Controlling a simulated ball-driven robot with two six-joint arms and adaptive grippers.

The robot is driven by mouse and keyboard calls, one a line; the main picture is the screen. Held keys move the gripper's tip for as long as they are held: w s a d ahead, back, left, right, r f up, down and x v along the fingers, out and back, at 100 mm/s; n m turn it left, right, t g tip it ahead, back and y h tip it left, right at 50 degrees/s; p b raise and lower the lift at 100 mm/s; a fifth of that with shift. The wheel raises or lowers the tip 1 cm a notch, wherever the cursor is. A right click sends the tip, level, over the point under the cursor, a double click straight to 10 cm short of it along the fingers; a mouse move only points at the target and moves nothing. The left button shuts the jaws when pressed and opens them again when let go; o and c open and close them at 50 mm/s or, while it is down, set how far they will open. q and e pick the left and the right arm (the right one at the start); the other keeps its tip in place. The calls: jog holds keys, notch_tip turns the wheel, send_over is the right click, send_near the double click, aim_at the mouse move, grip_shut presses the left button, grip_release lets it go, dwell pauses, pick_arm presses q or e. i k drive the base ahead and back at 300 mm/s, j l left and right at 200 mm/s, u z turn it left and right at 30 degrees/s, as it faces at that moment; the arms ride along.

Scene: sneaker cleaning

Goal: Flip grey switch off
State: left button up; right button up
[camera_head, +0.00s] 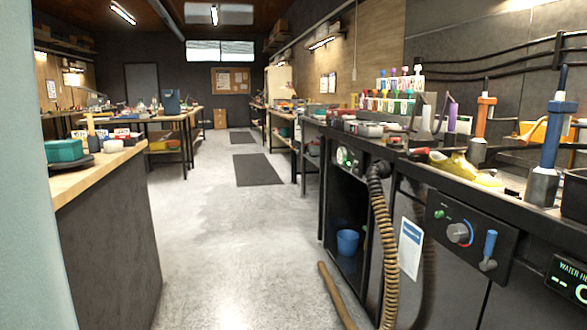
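A black control panel (462,235) is on the front of the workbench at the right. It carries a round grey knob (458,233) with a blue and red arc around it, a small green button (439,214) and a blue-handled lever (489,250) on a grey base. A smaller panel (348,158) with round controls sits farther along the bench front, above an open cabinet. I cannot tell which of these controls is the grey switch, or whether it is on or off. Neither of my grippers is in view.
A ribbed brown hose (385,255) hangs along the bench front to the floor. A blue bucket (347,242) stands inside the open cabinet. A yellow sneaker (465,169) lies on the bench top. A wood-topped counter (95,172) is at the left.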

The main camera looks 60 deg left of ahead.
aim_at(353, 171)
jog(key=u, duration=1.45)
jog(key=i+j+z, duration=0.1)
jog(key=i+j, duration=0.25)
jog(key=i, duration=0.35)
jog(key=i+j, duration=0.4)
jog(key=i, duration=0.25)
jog(key=i+j+z, duration=0.15)
jog(key=i+j, duration=0.25)
jog(key=i, duration=0.3)
jog(key=i+j+z, duration=0.1)
jog(key=i+j, duration=0.4)
jog(key=i, duration=0.15)
